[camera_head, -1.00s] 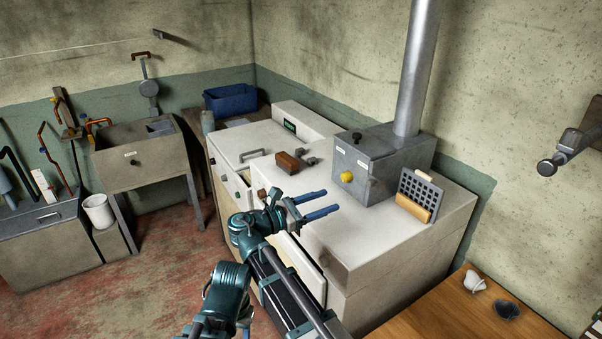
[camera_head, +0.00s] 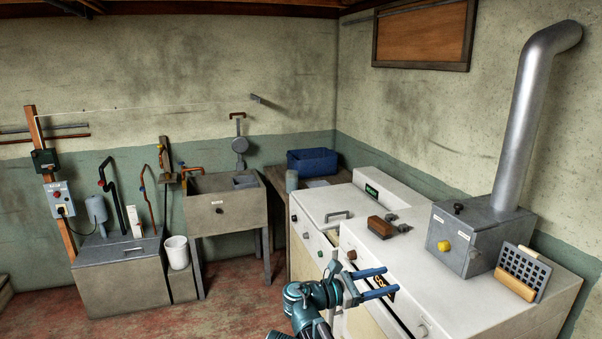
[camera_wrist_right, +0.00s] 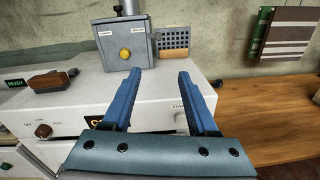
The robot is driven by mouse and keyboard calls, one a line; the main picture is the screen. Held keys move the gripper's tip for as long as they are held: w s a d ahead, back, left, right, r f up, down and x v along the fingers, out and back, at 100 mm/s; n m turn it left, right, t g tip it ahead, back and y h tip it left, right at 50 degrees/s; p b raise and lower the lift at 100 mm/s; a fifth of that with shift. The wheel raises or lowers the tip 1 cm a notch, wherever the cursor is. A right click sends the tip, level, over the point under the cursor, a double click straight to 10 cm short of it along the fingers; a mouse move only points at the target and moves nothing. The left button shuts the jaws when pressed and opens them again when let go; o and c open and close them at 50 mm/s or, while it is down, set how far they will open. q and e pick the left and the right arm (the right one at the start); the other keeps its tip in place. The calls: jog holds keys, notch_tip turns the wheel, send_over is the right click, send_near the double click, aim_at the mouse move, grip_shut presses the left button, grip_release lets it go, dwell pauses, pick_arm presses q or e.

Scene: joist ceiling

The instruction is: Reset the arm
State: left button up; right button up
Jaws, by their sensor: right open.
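My right gripper (camera_head: 378,283) reaches over the front edge of the white appliance (camera_head: 345,203) in the head view. Its two blue fingers are spread apart with nothing between them. In the right wrist view the open fingers (camera_wrist_right: 160,95) point toward the grey metal box (camera_wrist_right: 119,42) with a yellow knob, and they are empty. My left gripper does not show in the head view.
On the appliance top stand a brown block (camera_head: 381,227), the grey box (camera_head: 470,235) with its flue pipe (camera_head: 530,110), and a perforated dark panel (camera_head: 523,270). A sink (camera_head: 225,205), a white bucket (camera_head: 177,252) and a blue bin (camera_head: 312,161) stand further left. Floor shows at lower left.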

jog(key=s+d+f+m+g+y, duration=0.1)
jog(key=s+f+m+g+y, duration=0.1)
jog(key=s+f+m+y, duration=0.55)
jog(key=s+d+f+m+g+y, duration=0.25)
jog(key=f+m, duration=0.25)
jog(key=f, duration=0.6)
jog(key=s+a+f+m+y, duration=0.1)
jog(key=s+a+y, duration=0.2)
jog(key=a, duration=0.6)
jog(key=s+a+f+m+y, duration=0.2)
jog(key=s+a+y, duration=0.1)
jog(key=s+a, duration=0.4)
jog(key=shift+s+a+f+g, duration=0.2)
jog(key=shift+a+g, duration=0.25)
jog(key=shift+a, duration=0.75)
dwell(0.9)
